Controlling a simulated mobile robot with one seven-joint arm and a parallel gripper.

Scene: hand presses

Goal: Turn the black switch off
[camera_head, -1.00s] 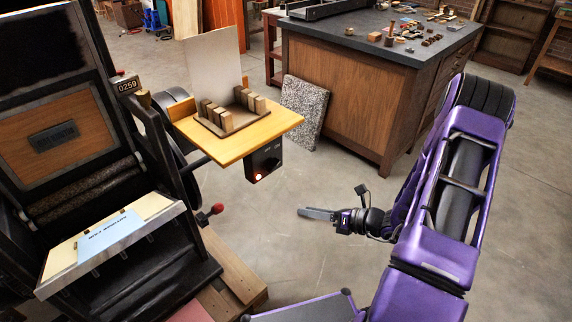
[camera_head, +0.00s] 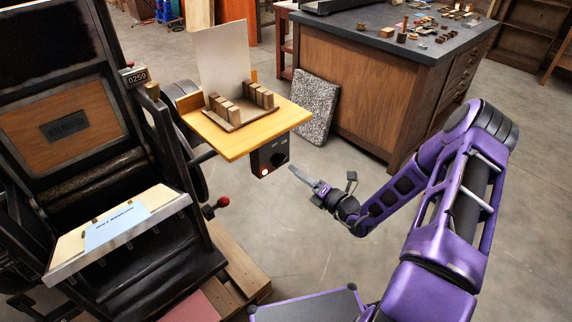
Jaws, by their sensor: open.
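The black switch box (camera_head: 270,157) hangs under the front right edge of the yellow wooden shelf (camera_head: 240,146). A lit whitish lamp shows at its lower left, and a dark round knob sits on its face; the knob's exact position is too small to tell. My gripper (camera_head: 305,178) is open and empty, just right of and slightly below the switch box. Its fingers point up and left toward the box, with a small gap showing between them and the box.
A black press (camera_head: 100,150) with a red-knobbed lever (camera_head: 222,202) stands at the left. Wooden blocks (camera_head: 238,106) and an upright pale board (camera_head: 222,55) sit on the shelf. A speckled slab (camera_head: 315,105) leans on the wooden workbench (camera_head: 360,95). The floor below the gripper is clear.

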